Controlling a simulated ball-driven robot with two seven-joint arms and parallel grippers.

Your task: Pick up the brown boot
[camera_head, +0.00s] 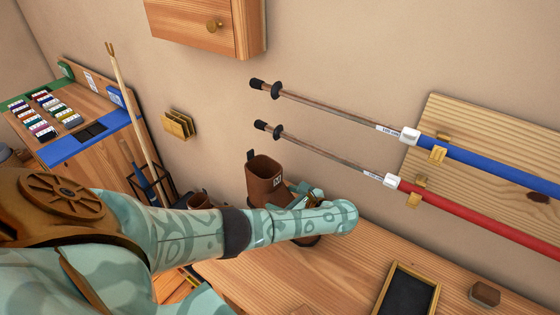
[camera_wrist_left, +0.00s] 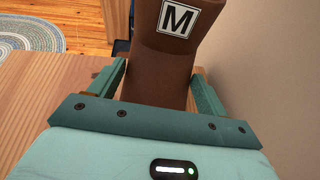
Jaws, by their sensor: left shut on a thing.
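The brown boot (camera_head: 264,180) stands upright at the wall end of the wooden table, with a black pull tab at its top. My left arm crosses in front of it and hides much of its lower part. My left gripper (camera_head: 309,197) is at the boot's shaft. In the left wrist view the boot (camera_wrist_left: 174,62) shows a white label with an M, and the left gripper (camera_wrist_left: 161,88) has a finger on each side of the shaft, shut on it. Whether the sole touches the table is hidden. My right gripper is not in view.
Blue and red poles (camera_head: 465,155) hang on the wall behind. Another brown boot or container (camera_head: 199,200) is partly hidden left of the boot. A cabinet (camera_head: 208,24) hangs above.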

